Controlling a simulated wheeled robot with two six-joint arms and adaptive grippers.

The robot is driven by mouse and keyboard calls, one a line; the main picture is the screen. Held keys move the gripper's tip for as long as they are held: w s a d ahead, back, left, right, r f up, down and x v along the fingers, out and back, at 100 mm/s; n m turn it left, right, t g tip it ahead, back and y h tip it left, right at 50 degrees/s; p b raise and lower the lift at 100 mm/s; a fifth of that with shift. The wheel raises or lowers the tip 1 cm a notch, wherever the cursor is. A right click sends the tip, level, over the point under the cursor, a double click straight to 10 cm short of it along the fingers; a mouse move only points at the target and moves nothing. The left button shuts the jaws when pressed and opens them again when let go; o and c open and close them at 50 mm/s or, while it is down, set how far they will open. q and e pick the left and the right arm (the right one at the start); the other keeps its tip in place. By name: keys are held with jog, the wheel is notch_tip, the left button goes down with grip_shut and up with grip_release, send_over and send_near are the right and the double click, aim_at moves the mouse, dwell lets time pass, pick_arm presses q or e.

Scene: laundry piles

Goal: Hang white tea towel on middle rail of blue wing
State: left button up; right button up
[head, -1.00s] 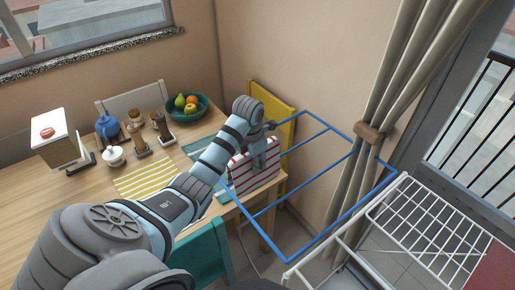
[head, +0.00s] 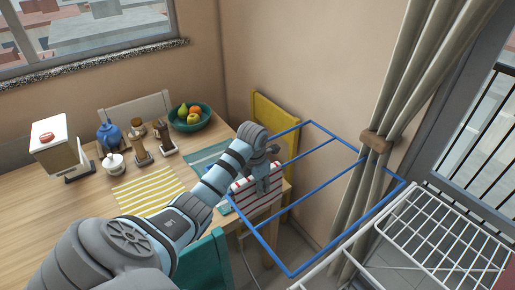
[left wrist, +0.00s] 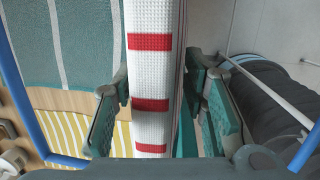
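The white tea towel with red stripes (head: 252,206) hangs from my left gripper (head: 262,172). In the left wrist view the towel (left wrist: 150,80) runs between the two fingertips (left wrist: 157,85), which close on it from both sides. The blue wing (head: 310,122), a frame with several rails, stands beside the table. The towel overlaps the wing's left side in the head view. I cannot tell whether it touches a rail. Blue rail also shows at the edges of the left wrist view (left wrist: 58,160). My right gripper is out of view.
The table (head: 40,215) holds a fruit bowl (head: 189,120), a blue teapot (head: 109,132) and striped mats. A yellow chair (head: 273,112) and teal chair (head: 207,258) stand near. A curtain (head: 400,100) and white rack (head: 440,225) lie right.

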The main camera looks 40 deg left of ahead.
pick_arm(q)
jog(key=shift+o, duration=1)
jog(key=shift+r, duration=0.25)
jog(key=r, duration=0.2)
jog(key=s+r, duration=0.1)
jog(key=r, duration=0.4)
jog(key=shift+s+d, duration=0.2)
jog(key=shift+d, duration=0.05)
